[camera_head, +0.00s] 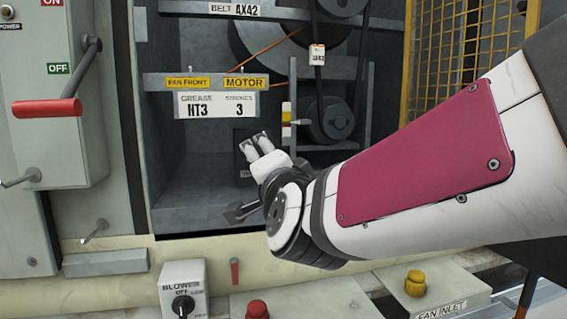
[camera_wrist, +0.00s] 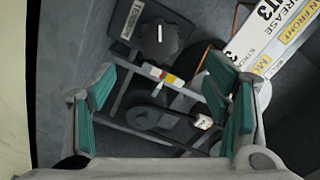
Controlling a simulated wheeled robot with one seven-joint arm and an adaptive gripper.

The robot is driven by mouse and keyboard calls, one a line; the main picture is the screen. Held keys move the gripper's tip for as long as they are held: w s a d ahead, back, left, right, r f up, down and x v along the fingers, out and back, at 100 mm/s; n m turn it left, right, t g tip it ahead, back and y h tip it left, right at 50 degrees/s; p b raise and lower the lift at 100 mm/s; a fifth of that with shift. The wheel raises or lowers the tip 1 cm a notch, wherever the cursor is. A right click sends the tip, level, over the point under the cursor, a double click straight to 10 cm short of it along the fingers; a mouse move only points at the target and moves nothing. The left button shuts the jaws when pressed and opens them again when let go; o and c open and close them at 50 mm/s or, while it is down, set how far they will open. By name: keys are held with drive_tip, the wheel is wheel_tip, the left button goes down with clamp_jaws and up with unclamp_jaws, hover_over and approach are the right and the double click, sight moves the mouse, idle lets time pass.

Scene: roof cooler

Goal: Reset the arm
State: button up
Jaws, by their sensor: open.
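My gripper (camera_head: 254,142) reaches in front of the open cooler cabinet, with my arm coming in from the right. In the wrist view my gripper (camera_wrist: 170,95) is open, its green-padded fingers wide apart with nothing between them. A black knob (camera_wrist: 158,42) with a white mark and a label that seems to read TENSION lies ahead of the fingers, apart from them. In the head view my gripper largely hides that area. A small red, yellow and white indicator (camera_head: 287,118) stands just right of the fingertips.
Inside the cabinet are a motor pulley (camera_head: 328,120) and a grease sign (camera_head: 216,104). A red-handled lever (camera_head: 48,108) is on the left panel. A blower switch (camera_head: 183,290), a red button (camera_head: 257,309) and a yellow knob (camera_head: 415,283) sit in front. A yellow mesh guard (camera_head: 455,60) stands at right.

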drive_tip(key=shift+s+d, duration=0.1)
drive_tip(key=shift+s, duration=0.2)
drive_tip(key=s+d+f+n+g+h, duration=0.2)
drive_tip(key=s+d+f+n+g, duration=0.6)
drive_tip(key=s+d+f, duration=0.6)
drive_tip(key=s+d+f+g+h, duration=0.1)
drive_tip(key=s+d+f+g, duration=0.15)
drive_tip(key=s, duration=0.45)
drive_tip(key=s+d+f+g+h, duration=0.15)
drive_tip(key=s+d+g, duration=0.25)
drive_tip(key=s, duration=0.4)
drive_tip(key=s+d+f+g+h, duration=0.1)
drive_tip(key=s+d+f+g, duration=0.15)
drive_tip(key=s, duration=0.45)
wheel_tip(320, 180, up, 34)
drive_tip(key=d+n+t+p, duration=0.1)
drive_tip(key=t+p, duration=0.2)
drive_tip(key=p, duration=2.8)
drive_tip(key=shift+s+d+f+t, duration=0.15)
drive_tip(key=shift+f+t, duration=0.05)
drive_tip(key=shift+t, duration=0.2)
